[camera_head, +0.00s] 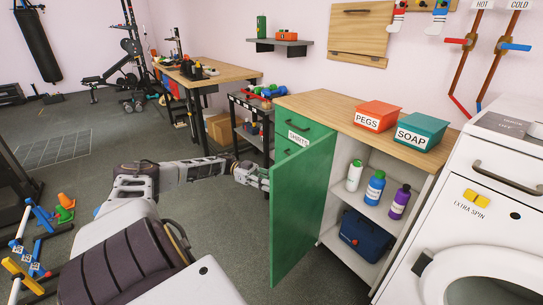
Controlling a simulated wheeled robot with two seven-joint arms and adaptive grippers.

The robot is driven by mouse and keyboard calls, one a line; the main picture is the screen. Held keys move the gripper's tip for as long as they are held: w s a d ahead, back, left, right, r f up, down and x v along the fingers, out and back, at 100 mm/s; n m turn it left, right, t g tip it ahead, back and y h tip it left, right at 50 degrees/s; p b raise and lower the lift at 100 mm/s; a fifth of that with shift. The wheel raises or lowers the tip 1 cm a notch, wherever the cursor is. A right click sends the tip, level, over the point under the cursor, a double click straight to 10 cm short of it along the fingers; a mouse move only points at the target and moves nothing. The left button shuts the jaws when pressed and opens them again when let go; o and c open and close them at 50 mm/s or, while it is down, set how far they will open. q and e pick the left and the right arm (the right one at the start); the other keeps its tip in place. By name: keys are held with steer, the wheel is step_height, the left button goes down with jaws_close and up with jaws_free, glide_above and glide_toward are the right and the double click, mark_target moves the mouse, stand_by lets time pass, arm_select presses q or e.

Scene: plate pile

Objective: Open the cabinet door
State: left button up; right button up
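The green cabinet door (298,208) stands wide open, swung out from the wooden-topped cabinet (338,112). Its broad face turned toward me is plain and shows no handle; the other face is hidden. My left gripper (263,180) is at the door's free left edge, level with its upper part. Its fingertips go out of sight behind the door, so I cannot tell whether they touch or grip anything. My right gripper is not in view.
The open shelves hold a green-and-white bottle (354,176), a blue bottle (375,187), a purple bottle (400,202) and a dark blue box (364,235). A white washing machine (480,215) stands close at right.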

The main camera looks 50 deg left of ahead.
arm_select(q)
steer(key=v, duration=0.6)
steer(key=shift+a, duration=0.35)
steer(key=shift+s, duration=0.15)
stand_by(0.3)
